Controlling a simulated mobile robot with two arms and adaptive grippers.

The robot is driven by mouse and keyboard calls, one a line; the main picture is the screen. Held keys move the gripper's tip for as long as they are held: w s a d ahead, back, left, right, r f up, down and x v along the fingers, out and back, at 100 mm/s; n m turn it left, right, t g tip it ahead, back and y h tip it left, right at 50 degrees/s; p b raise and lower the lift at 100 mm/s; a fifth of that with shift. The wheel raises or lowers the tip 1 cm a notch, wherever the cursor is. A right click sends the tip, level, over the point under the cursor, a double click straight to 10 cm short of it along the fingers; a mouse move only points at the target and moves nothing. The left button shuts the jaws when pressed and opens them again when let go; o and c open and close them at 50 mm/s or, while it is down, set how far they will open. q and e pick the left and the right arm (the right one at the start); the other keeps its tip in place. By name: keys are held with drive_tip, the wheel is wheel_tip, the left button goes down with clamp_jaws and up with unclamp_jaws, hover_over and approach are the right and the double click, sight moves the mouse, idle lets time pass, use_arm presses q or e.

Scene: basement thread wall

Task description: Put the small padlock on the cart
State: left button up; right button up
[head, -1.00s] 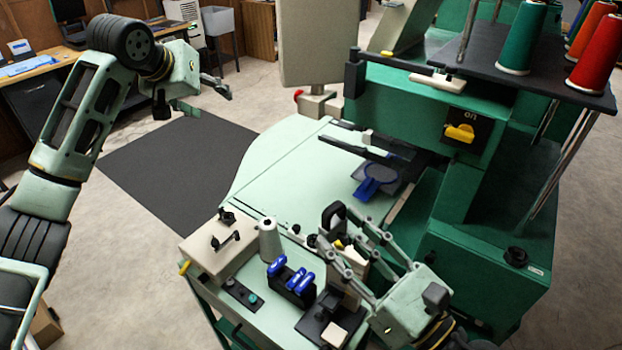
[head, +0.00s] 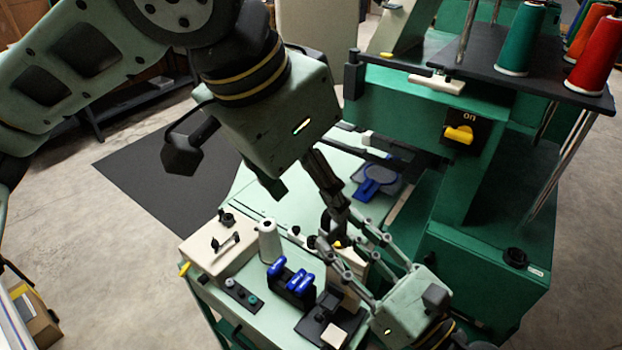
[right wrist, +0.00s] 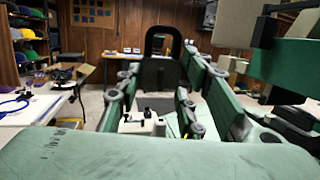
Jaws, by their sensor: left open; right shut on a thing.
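The small padlock (right wrist: 158,72) is dark, with a looped shackle on top. In the right wrist view it stands upright between the fingertips of my right gripper (right wrist: 160,80), which is shut on it. In the head view my right gripper (head: 342,246) is low over the front of the pale green top, and the padlock (head: 327,222) is mostly hidden behind my left fingers. My left gripper (head: 338,212) is open and reaches down close to the padlock; whether it touches cannot be told. I cannot tell which surface is the cart.
A beige box (head: 215,243), a white thread cone (head: 269,241) and blue-handled tools (head: 290,277) stand on the pale green top (head: 262,208). A green machine (head: 480,225) with an overhanging spool shelf (head: 545,75) blocks the right. A dark mat (head: 150,175) lies on the floor behind.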

sight(335, 229)
use_arm(q)
drive_tip(key=x, duration=1.2)
drive_tip(key=shift+s+a, duration=0.1)
drive_tip(key=shift+a, duration=0.05)
drive_tip(key=shift+c, duration=0.2)
drive_tip(key=c, duration=1.1)
drive_tip(key=shift+c, duration=0.9)
use_arm(e)
drive_tip(key=o, duration=1.4)
drive_tip(key=shift+c, duration=0.2)
drive_tip(key=shift+s, duration=0.1)
